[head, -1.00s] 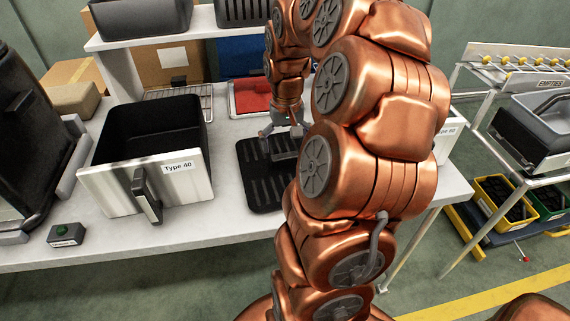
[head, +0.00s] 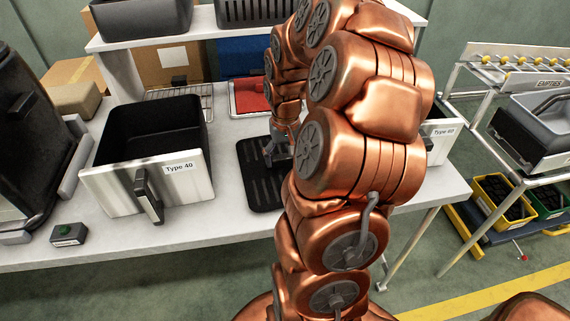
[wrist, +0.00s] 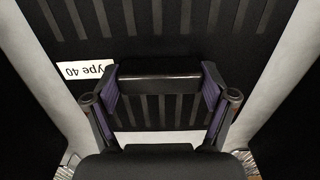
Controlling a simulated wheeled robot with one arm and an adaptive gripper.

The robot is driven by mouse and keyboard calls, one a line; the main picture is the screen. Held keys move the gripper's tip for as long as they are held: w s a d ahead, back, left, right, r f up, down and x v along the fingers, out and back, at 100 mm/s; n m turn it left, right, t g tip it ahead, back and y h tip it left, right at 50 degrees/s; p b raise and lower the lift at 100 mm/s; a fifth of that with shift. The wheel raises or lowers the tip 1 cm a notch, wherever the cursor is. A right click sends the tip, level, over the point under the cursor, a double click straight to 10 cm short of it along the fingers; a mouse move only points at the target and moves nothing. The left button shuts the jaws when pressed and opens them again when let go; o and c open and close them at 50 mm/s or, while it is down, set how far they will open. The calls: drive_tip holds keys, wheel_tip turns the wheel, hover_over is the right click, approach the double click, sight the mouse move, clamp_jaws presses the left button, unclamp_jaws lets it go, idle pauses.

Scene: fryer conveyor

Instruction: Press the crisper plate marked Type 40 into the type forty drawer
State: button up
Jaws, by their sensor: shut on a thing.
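The black slotted crisper plate (head: 254,178) lies on the white table, right of the drawer. In the wrist view a white label reading Type 40, upside down, is on the plate (wrist: 165,22). My gripper (head: 278,152) is over the plate. In the wrist view my gripper (wrist: 160,82) has its purple pads at both ends of a raised black block (wrist: 158,68) in the middle of the plate and is shut on it. The drawer (head: 180,182) labelled Type 40 stands with its black basket open upward. My arm hides the plate's right side.
A wire rack (head: 180,97) and red tray (head: 250,100) lie behind. A Type 60 drawer (head: 440,140) is partly hidden by my arm. A shelf overhangs the back.

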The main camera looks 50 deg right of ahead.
drive_tip(key=c, duration=0.5)
